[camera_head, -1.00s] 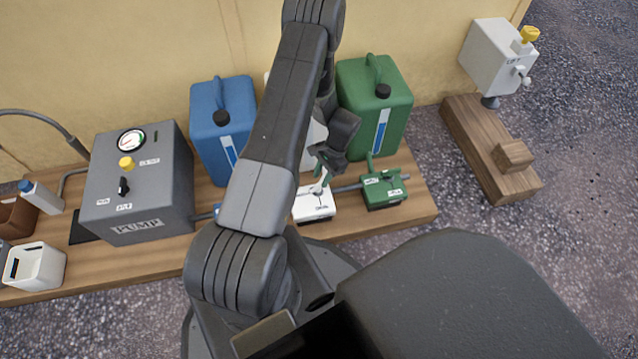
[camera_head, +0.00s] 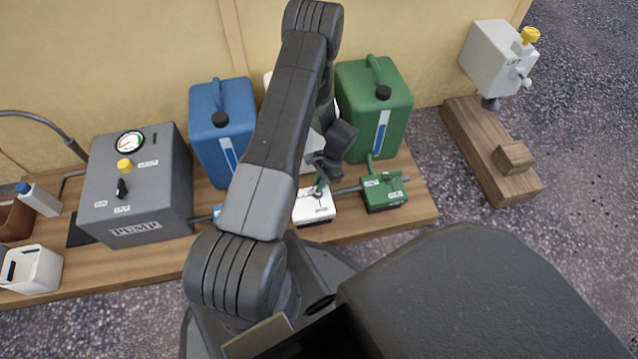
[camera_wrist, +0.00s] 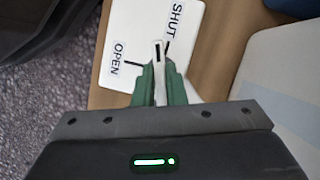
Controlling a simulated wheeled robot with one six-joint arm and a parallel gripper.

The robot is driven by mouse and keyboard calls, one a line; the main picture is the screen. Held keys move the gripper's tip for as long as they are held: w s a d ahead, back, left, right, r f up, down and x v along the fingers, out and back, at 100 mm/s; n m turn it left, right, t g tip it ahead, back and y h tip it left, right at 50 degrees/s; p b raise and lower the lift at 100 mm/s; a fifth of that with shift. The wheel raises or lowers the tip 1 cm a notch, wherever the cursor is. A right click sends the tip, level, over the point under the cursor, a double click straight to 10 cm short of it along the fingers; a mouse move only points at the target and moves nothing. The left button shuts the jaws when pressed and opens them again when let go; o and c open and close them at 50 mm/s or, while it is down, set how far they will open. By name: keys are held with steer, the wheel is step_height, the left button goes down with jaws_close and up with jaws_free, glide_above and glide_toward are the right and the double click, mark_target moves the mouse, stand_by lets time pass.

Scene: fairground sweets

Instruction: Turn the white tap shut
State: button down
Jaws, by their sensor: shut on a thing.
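The white tap (camera_head: 314,210) stands on the wooden board, between the pump and the green tap (camera_head: 384,194). In the wrist view its white body (camera_wrist: 143,25) has an OPEN label at the left and a SHUT label at the upper right, each with a black mark. Its slim white lever (camera_wrist: 158,57) points between the two marks, its tip nearer the SHUT mark. My gripper (camera_head: 321,182) is down at the tap; in the wrist view its green fingertips (camera_wrist: 159,74) are shut on the lever. My arm hides part of the pipe.
Blue (camera_head: 222,125) and green (camera_head: 374,110) canisters stand behind the taps. The grey pump (camera_head: 138,190) is to the left, with a white container (camera_head: 35,275) beyond it. A white lift box (camera_head: 497,58) stands at the right, apart from the board.

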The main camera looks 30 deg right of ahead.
steer(key=m+t, duration=0.1)
steer(key=m, duration=0.3)
steer(key=shift+s+b, duration=0.1)
steer(key=shift+b, duration=0.25)
steer(key=c, duration=1.5)
jaws_free()
steer(key=p+v, duration=0.2)
steer(key=v, duration=0.5)
steer(key=p+v, duration=0.2)
steer(key=v, duration=0.4)
steer(key=shift+s+r, duration=0.25)
steer(key=shift+r, duration=0.1)
